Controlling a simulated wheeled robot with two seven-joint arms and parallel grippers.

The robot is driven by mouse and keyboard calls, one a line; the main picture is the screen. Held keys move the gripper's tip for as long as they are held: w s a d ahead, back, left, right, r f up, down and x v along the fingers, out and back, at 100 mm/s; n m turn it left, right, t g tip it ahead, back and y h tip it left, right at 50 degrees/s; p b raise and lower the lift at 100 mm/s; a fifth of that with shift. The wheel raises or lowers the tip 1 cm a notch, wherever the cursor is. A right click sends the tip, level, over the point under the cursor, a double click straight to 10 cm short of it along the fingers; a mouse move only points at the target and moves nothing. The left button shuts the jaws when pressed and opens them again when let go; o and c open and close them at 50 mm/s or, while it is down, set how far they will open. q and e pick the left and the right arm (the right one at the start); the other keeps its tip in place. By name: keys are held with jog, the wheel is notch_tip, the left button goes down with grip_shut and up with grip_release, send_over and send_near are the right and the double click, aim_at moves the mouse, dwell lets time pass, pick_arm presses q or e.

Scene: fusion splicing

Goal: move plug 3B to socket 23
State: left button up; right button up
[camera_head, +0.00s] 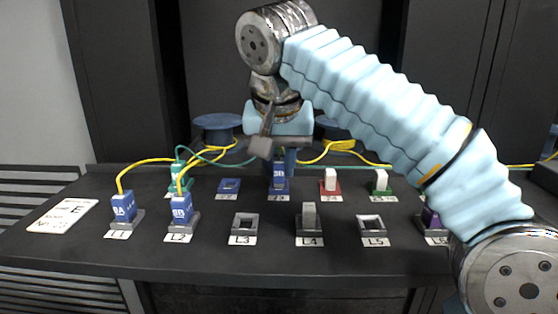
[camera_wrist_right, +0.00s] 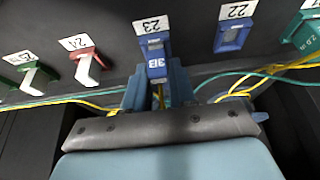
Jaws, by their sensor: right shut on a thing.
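The blue plug 3B (camera_head: 279,170) stands upright at socket 23 (camera_head: 279,188) in the back row. In the wrist view, plug 3B (camera_wrist_right: 157,64) lines up with the blue frame of socket 23 (camera_wrist_right: 152,42) beside its label. I cannot tell whether it is fully seated. My right gripper (camera_head: 280,158) comes down from above and is shut on the plug, with a finger on each side; the fingers also show in the wrist view (camera_wrist_right: 158,85). A yellow cable runs from the plug. My left gripper is not in view.
Left of socket 23 is the empty blue socket 22 (camera_head: 229,186); right are the red socket 24 (camera_head: 330,190) and green socket 25 (camera_head: 380,188), both with white inserts. Blue plugs stand at L1 (camera_head: 123,208) and L2 (camera_head: 181,208). Yellow and green cables loop behind.

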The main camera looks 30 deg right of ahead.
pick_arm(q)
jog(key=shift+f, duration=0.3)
pick_arm(e)
jog(key=shift+f, duration=0.35)
jog(key=o, duration=1)
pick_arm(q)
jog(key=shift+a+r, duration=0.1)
pick_arm(e)
jog(key=shift+r, duration=0.1)
